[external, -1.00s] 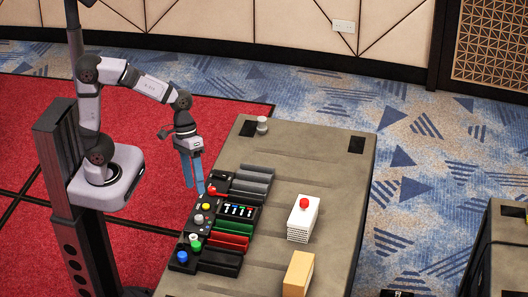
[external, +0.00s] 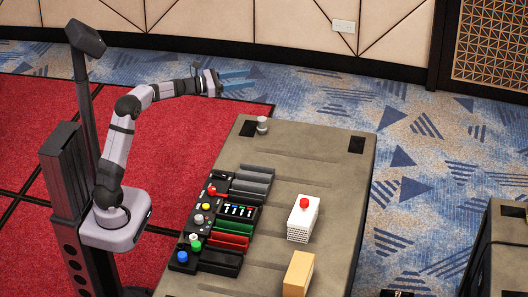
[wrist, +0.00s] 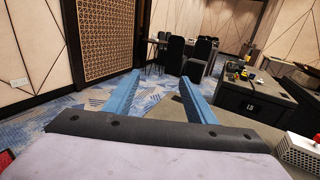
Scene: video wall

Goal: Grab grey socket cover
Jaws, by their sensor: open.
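A pale rectangular socket cover (external: 343,26) is fixed on the beige wall at the upper right of the external view. It also shows in the wrist view, small, at the left (wrist: 18,83). Whether it is the grey one, I cannot tell. My gripper (external: 246,79) is raised and level, its blue fingers pointing right, beyond the table's far left corner and well short of the wall. In the wrist view my gripper (wrist: 160,78) is open, with nothing between its fingers.
The grey table (external: 330,170) holds a panel of buttons and coloured blocks (external: 215,225), a white box with a red knob (external: 303,218), a tan block (external: 298,274) and a small grey cylinder (external: 262,125). A second table (wrist: 262,100) and chairs (wrist: 205,55) stand farther off.

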